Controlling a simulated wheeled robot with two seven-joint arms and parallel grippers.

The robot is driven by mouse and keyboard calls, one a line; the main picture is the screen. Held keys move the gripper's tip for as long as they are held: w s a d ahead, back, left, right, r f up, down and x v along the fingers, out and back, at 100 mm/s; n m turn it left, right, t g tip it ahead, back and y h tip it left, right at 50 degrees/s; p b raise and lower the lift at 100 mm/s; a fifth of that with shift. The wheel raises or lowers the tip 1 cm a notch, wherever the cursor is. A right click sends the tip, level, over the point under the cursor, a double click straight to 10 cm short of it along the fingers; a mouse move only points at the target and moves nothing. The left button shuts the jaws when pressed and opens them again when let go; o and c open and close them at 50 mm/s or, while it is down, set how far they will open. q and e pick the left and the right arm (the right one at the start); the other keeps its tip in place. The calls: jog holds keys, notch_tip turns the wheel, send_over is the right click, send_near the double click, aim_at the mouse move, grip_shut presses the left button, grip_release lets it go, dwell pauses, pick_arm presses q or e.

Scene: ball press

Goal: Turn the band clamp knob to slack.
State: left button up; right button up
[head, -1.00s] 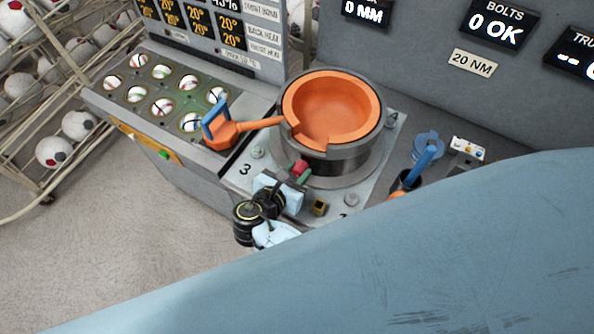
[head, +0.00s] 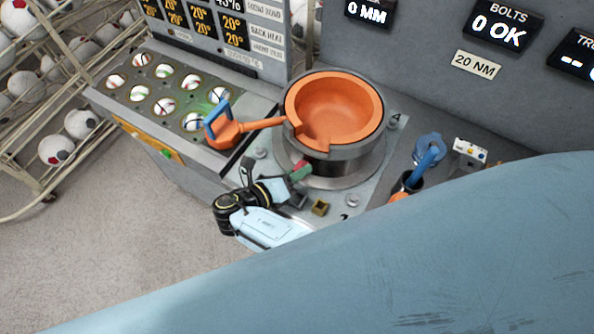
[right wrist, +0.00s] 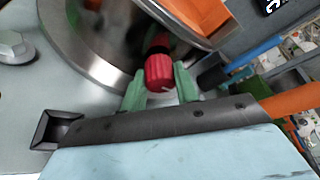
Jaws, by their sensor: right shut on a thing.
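The red ribbed knob (right wrist: 158,73) of the band clamp sits on a short dark stem at the side of the round grey metal band (head: 345,161). My right gripper (head: 298,172) is at the near left side of the band. In the right wrist view its green fingers (right wrist: 160,84) stand on both sides of the knob and are shut on it. In the head view the fingers hide most of the knob. My left gripper is not in view.
An orange bowl (head: 336,106) sits inside the band on a plate with several bolts. A blue-handled tool (head: 428,152) stands at the right. A ball rack is at far left.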

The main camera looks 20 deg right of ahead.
jog(key=shift+n, duration=0.3)
dwell(0.4)
jog(key=o, duration=1)
jog(key=shift+r, duration=0.1)
jog(key=shift+r, duration=4.95)
